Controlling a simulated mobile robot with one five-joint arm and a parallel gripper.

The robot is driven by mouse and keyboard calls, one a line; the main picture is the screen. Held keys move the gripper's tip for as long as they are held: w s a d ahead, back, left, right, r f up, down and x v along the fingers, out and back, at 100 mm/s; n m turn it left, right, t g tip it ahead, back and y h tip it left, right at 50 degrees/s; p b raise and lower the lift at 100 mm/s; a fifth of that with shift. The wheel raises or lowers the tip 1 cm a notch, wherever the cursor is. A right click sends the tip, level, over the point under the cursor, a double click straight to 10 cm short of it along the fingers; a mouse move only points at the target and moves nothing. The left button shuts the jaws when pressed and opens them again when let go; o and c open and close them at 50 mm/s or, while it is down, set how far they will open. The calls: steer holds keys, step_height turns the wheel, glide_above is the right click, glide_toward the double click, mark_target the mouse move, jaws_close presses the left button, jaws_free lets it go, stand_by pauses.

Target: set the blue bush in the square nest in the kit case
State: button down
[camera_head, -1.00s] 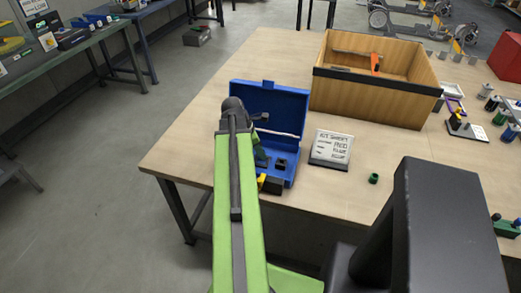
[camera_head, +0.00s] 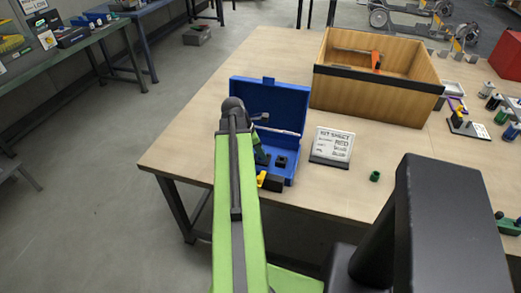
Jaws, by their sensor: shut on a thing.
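The blue kit case (camera_head: 286,103) stands open near the table's left front edge, with its lid raised at the back. Dark parts (camera_head: 281,162) show in its tray, along with a dark green piece (camera_head: 262,157) beside my arm. My green upper arm covers the case's left part. I cannot make out the blue bush or the square nest. A black block with a yellow part (camera_head: 271,182) is at the case's front.
A kit sheet stand (camera_head: 331,146) is right of the case. A small green ring (camera_head: 374,176) lies in front of it. A large wooden box (camera_head: 370,95) stands behind. Several small parts and a red box (camera_head: 507,55) are at the right. Bare tabletop lies between.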

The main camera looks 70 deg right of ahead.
steer(key=shift+f+b, duration=0.35)
steer(key=shift+f, duration=0.15)
steer(key=c, duration=1)
jaws_free()
steer(key=shift+r+p, duration=0.3)
steer(key=shift+p, duration=0.05)
steer(key=p+v, duration=1.5)
steer(key=v, duration=0.2)
steer(key=shift+w+f, duration=0.1)
steer(key=shift+w, duration=0.1)
